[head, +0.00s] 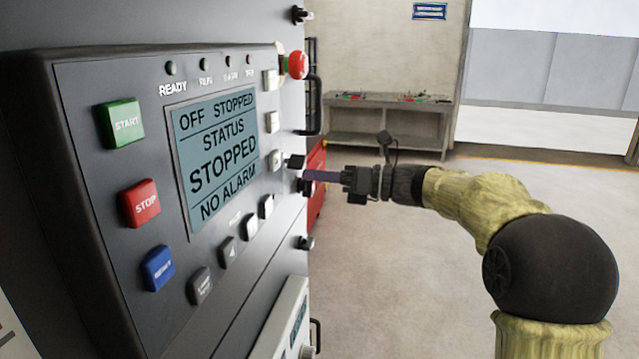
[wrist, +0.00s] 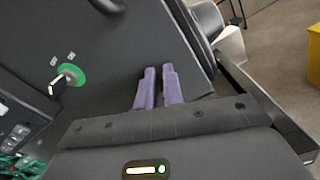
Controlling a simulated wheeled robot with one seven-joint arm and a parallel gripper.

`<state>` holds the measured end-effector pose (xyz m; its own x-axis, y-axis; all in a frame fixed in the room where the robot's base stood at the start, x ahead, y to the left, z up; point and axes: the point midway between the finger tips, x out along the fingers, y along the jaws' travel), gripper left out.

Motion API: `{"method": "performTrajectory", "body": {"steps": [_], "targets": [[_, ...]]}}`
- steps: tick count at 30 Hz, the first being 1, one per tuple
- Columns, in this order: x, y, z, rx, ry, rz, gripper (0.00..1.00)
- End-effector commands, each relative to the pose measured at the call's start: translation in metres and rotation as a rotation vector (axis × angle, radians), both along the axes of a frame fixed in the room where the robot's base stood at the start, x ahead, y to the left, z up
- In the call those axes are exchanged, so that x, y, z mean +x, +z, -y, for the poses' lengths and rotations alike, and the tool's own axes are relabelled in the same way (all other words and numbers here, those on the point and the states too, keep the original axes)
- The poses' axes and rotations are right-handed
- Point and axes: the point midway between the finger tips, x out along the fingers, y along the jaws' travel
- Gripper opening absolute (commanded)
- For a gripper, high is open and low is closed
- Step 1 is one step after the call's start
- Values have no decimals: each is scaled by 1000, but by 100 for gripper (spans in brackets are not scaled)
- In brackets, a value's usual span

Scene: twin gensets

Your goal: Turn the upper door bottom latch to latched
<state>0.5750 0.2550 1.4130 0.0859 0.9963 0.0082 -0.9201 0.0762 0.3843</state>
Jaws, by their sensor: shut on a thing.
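My gripper (head: 308,176) reaches in from the right to the edge of the dark cabinet door in the head view. Its purple fingers also show in the wrist view (wrist: 158,87), close together against the dark panel. The part between the fingers is hidden, so I cannot tell which way the latch is turned. The upper door (head: 215,315) carries the control panel.
Another black latch (head: 301,14) is at the top edge and one (head: 305,242) lower down. A red emergency button (head: 297,64) and a black handle (head: 315,105) stand out nearby. The wrist view shows a green-ringed switch (wrist: 72,73). A workbench (head: 385,120) stands behind; the floor right is clear.

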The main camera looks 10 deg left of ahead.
Motion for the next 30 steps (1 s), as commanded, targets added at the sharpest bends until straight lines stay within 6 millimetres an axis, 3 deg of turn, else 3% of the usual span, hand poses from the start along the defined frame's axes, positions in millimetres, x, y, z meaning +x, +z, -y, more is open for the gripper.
{"method": "performTrajectory", "body": {"steps": [1,30], "targets": [[0,-13,-1,-10,9,-57,0],[10,-21,-1,64,15,-963,0]]}}
